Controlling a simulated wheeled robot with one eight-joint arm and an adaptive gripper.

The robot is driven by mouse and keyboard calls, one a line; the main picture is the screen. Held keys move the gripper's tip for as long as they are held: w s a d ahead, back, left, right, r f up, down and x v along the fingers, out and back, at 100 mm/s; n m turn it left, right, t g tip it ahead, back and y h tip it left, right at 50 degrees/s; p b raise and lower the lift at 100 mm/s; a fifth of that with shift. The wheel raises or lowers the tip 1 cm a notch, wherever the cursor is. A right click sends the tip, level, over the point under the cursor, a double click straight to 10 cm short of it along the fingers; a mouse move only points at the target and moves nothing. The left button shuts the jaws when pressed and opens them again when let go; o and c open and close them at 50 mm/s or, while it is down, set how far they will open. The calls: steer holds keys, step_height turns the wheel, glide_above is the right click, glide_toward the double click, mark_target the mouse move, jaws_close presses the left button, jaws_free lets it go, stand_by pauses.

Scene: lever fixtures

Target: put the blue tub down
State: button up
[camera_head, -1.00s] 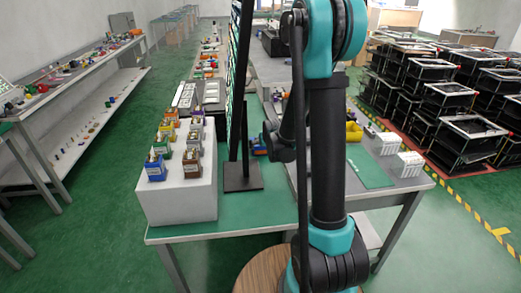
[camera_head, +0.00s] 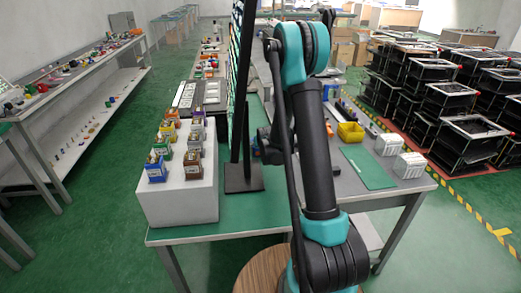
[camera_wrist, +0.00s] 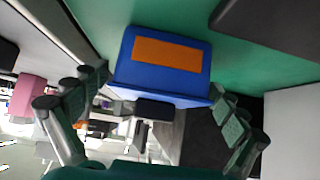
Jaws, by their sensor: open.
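The blue tub (camera_wrist: 165,85) with an orange label shows in the wrist view, in front of the green surface. My gripper (camera_wrist: 158,90) is open, with one finger on each side of the tub's near edge. The picture does not clearly show whether the fingers touch it. The tub seems to be at the green surface, but its underside is hidden. In the head view my arm hides most of the gripper area, and I cannot make the tub out for certain there.
A tall dark panel on a black base (camera_head: 243,178) stands left of my arm. A white block (camera_head: 180,195) with several small coloured boxes is further left. A yellow bin (camera_head: 350,132), a green mat (camera_head: 368,167) and white racks (camera_head: 409,166) lie to the right.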

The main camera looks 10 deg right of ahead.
steer(key=shift+w+f, duration=0.5)
steer(key=shift+f, duration=0.05)
steer(key=c, duration=2)
steer(key=shift+o, duration=0.2)
steer(key=shift+r, duration=0.15)
